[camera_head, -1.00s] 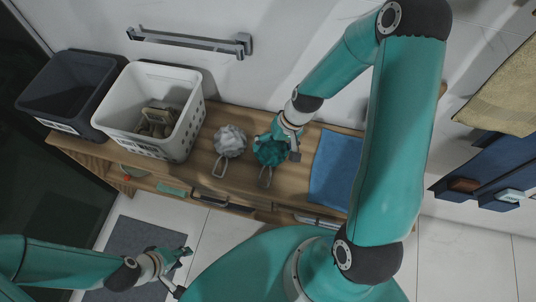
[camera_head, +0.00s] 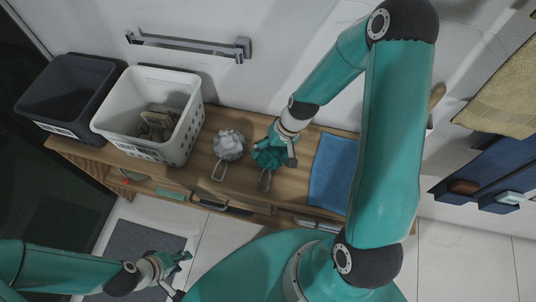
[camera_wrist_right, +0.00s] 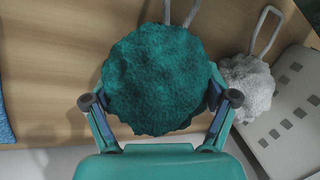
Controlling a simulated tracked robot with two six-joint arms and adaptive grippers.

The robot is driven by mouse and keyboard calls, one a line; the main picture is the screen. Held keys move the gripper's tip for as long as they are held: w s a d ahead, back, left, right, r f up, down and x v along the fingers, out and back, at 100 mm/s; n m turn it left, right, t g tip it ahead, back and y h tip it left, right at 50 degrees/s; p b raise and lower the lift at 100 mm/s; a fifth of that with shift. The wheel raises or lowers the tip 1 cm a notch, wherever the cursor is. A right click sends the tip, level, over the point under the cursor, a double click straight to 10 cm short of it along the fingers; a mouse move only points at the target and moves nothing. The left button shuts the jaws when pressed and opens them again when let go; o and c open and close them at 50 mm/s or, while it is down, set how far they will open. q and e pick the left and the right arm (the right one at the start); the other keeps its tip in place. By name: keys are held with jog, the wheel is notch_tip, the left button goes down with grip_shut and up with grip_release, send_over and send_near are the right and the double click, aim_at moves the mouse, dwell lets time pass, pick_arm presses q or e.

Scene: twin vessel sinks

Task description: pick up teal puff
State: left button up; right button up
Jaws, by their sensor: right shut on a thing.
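The teal puff (camera_head: 268,156) is a ruffled ball with a grey cord loop on the wooden counter. In the right wrist view the teal puff (camera_wrist_right: 155,75) fills the middle, between the two fingers. My right gripper (camera_head: 279,148) is shut on it; in the right wrist view my right gripper (camera_wrist_right: 158,101) has a fingertip against each side of the puff. I cannot tell whether the puff is clear of the counter. My left gripper (camera_head: 183,274) hangs low at the bottom left, away from the puff, with its fingers apart and nothing between them.
A white-grey puff (camera_head: 229,145) lies just left of the teal one. A white basket (camera_head: 180,143) and a dark bin (camera_head: 52,126) stand further left. A blue cloth (camera_head: 333,172) lies to the right. A towel bar (camera_head: 188,44) is on the wall behind.

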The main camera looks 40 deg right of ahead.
notch_tip(320, 180, up, 20)
jog(key=p, duration=0.1)
jog(key=shift+p, duration=0.4)
jog(key=shift+f, duration=0.1)
dwell(0.4)
